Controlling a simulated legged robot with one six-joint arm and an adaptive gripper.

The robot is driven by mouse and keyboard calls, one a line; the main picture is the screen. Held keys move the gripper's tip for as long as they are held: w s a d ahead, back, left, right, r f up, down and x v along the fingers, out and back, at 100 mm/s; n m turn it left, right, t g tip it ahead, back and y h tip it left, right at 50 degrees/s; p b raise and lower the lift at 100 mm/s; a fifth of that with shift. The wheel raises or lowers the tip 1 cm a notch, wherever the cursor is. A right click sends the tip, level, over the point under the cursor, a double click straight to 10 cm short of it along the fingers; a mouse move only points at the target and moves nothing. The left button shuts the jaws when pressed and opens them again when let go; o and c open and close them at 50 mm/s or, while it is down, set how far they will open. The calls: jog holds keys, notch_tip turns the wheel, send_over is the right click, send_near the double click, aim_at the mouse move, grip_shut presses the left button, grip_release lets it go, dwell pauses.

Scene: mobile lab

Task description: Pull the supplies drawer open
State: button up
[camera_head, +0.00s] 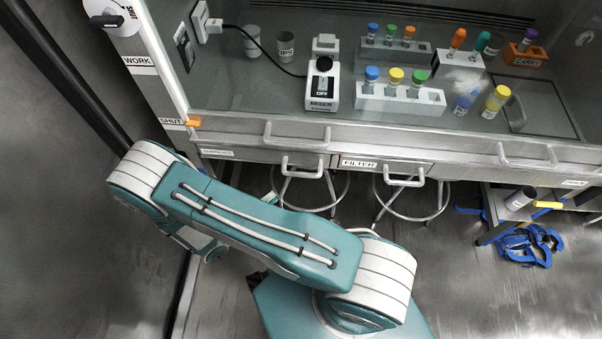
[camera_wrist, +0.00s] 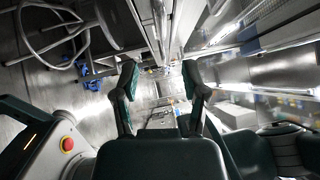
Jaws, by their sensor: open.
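A drawer front with a small label (camera_head: 218,153), too small to read, lies under the left part of the bench hood in the head view. A pale loop handle (camera_head: 302,170) hangs at its right part. Beside it is a second drawer front labelled FILTER (camera_head: 360,164), with its own loop handle (camera_head: 404,180). Both drawers look closed. My gripper (camera_wrist: 160,85) shows in the wrist view with its two fingers spread apart and nothing between them. In the head view my arm crosses the floor in front of the bench, and I cannot make out the gripper there.
The hood holds a mixer (camera_head: 322,88), tube racks (camera_head: 400,98) and cups (camera_head: 285,46). A sash handle (camera_head: 296,138) sits above the drawers. Stools (camera_head: 415,205) stand beneath. Blue straps (camera_head: 527,245) lie on the floor at right. A dark wall panel (camera_head: 70,150) bounds the left.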

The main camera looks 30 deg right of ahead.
aim_at(302, 173)
jog(key=x, duration=1)
jog(key=shift+w+d, duration=0.1)
jog(key=shift+d, duration=0.3)
grip_shut()
